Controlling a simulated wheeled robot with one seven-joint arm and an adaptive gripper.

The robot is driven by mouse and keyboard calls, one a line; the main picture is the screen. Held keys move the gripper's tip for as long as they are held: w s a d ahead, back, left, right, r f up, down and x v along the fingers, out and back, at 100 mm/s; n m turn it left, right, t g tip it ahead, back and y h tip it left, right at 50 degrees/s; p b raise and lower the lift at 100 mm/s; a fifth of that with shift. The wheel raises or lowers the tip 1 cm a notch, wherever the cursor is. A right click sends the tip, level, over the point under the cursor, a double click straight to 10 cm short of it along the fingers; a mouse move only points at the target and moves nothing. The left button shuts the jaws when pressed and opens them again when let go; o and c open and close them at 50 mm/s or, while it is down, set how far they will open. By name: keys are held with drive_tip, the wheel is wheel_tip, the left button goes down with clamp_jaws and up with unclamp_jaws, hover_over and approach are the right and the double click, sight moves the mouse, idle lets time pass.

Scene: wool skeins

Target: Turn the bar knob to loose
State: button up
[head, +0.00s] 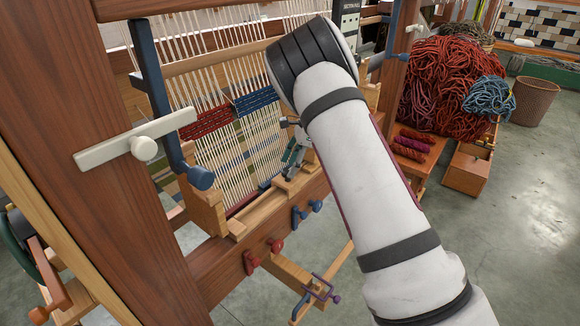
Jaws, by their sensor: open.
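A cream bar-shaped knob (143,148) with a round hub sits on the dark wooden post (115,185) of the loom at the left. Its bar slants up to the right; no loose marking is legible on it. My gripper (293,162) is partly visible beyond my white arm, low at the front of the loom near its wooden front beam. It is open, and I see nothing held in it. It is well to the right of the cream knob, apart from it. My arm hides part of the gripper and loom.
A blue lever with a round end (200,178) hangs just right of the cream knob. Red pegs (262,256) and blue pegs (306,212) stick out of the front beam. Red wool (455,75) and a wicker basket (535,100) stand at right.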

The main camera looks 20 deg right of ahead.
drive_tip(key=shift+x, duration=0.8)
drive_tip(key=shift+c, duration=0.2)
drive_tip(key=c, duration=1.1)
